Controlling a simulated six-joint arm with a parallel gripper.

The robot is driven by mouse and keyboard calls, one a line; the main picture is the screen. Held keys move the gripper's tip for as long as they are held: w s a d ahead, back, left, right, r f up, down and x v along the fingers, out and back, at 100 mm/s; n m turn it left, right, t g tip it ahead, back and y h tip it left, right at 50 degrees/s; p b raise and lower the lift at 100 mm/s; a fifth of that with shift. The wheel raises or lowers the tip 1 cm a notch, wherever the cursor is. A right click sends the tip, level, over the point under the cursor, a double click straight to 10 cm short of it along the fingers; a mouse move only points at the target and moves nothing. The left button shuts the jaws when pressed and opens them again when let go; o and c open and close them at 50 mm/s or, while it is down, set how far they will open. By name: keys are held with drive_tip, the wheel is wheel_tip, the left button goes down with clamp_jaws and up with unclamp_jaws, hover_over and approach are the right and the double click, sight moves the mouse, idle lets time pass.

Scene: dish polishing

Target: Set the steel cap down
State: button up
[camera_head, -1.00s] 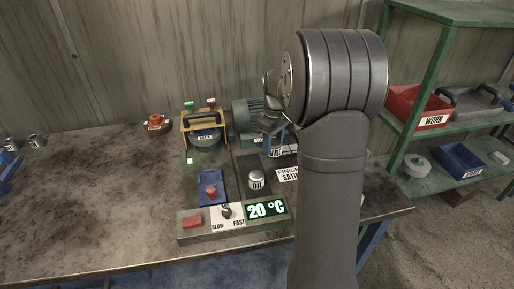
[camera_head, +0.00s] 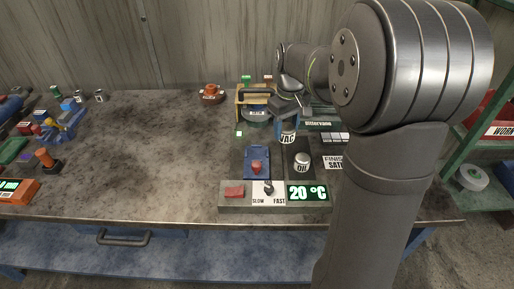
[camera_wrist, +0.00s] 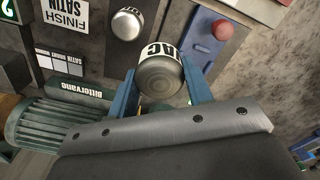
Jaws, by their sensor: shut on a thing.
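The steel cap (camera_wrist: 161,76) is a short round metal piece with a dull, ringed end and a white band marked VAC. My gripper (camera_wrist: 160,68) is shut on it, one blue finger on each side. In the head view the cap (camera_head: 288,138) shows with its VAC label, behind and slightly left of the OIL can. My gripper (camera_head: 288,124) is partly hidden there by my arm. I cannot tell how far the cap is above the bench (camera_head: 160,170).
The OIL can (camera_head: 302,161) stands close by. A blue plate with a red button (camera_head: 257,166) and a panel reading 20 °C (camera_head: 307,193) are in front. The bench's left middle is clear.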

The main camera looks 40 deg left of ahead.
drive_tip(key=s+a+f, duration=0.1)
drive_tip(key=a, duration=0.1)
drive_tip(key=s+a+f, duration=0.1)
drive_tip(key=a+f, duration=0.1)
drive_tip(key=a, duration=0.1)
drive_tip(key=s+a+f, duration=0.2)
drive_tip(key=a, duration=0.1)
drive_tip(key=shift+f, duration=0.2)
drive_tip(key=shift+a+f, duration=0.1)
drive_tip(key=shift+f, duration=1.95)
drive_tip(key=o, duration=1.1)
drive_tip(key=shift+f, duration=0.15)
wheel_tip(320, 180, up, 12)
drive_tip(key=shift+r, duration=0.2)
